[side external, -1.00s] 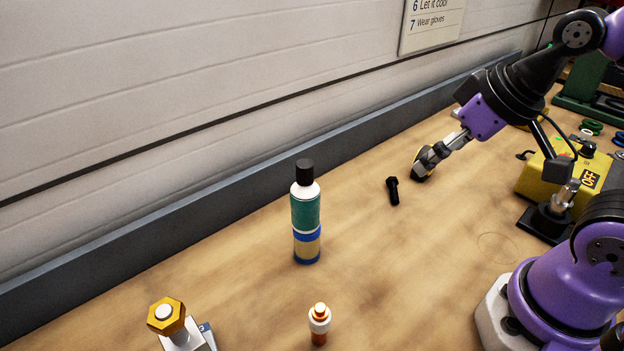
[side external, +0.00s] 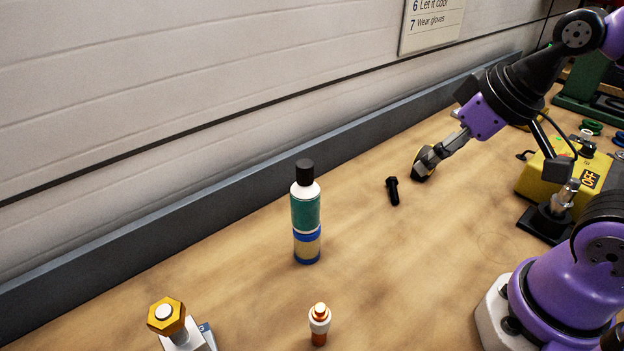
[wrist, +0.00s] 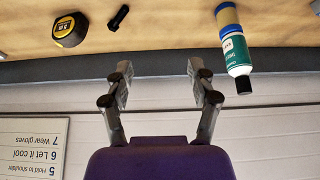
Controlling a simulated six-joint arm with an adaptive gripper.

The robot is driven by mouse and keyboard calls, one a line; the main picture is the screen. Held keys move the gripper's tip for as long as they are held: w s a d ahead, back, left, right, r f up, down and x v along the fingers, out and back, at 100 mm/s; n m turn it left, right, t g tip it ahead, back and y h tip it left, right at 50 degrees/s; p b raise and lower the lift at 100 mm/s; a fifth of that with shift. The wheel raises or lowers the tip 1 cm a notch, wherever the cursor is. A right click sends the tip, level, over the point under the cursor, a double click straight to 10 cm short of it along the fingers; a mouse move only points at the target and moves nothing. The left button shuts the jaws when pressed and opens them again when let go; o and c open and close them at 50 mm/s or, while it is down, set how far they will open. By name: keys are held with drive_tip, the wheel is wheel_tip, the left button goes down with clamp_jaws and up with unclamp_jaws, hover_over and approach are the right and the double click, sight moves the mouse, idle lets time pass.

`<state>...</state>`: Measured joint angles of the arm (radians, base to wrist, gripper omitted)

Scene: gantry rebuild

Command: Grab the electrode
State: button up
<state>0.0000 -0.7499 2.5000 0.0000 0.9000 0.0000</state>
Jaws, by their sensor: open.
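A small copper-orange piece with a white collar (side external: 319,321) stands upright near the front edge of the side external view. It looks like the electrode, though I cannot be sure. It does not show in the wrist view. My gripper (side external: 443,151) is well behind it and to its right, apart from it. In the wrist view, my gripper (wrist: 159,68) has its two fingers spread wide with nothing between them. In the side external view the fingers overlap the tape measure, so their exact gap is hidden there.
A yellow-black tape measure (side external: 424,171) and a black bolt (side external: 392,191) lie near my gripper. A green-white bottle (side external: 305,210) stands mid-table. A grey fixture with a yellow hexagonal top (side external: 166,316) is front left. A yellow box (side external: 540,178) is at right. A wall runs behind.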

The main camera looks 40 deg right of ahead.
drive_tip(key=n+g+y, duration=0.3)
drive_tip(key=n+y, duration=0.1)
drive_tip(key=n, duration=0.8)
approach(322, 307)
drive_tip(key=f, duration=0.2)
drive_tip(key=shift+n+g, duration=0.3)
drive_tip(key=x, duration=0.2)
drive_tip(key=a+x, duration=0.1)
drive_tip(key=x, duration=0.2)
drive_tip(key=shift+w+r, duration=0.15)
drive_tip(key=shift+r, duration=0.05)
drive_tip(key=shift+w+x, duration=0.15)
drive_tip(key=shift+x, duration=1.3)
drive_tip(key=shift+w+x, duration=0.15)
drive_tip(key=shift+x, duration=1.25)
drive_tip(key=shift+d, duration=0.2)
clamp_jaws()
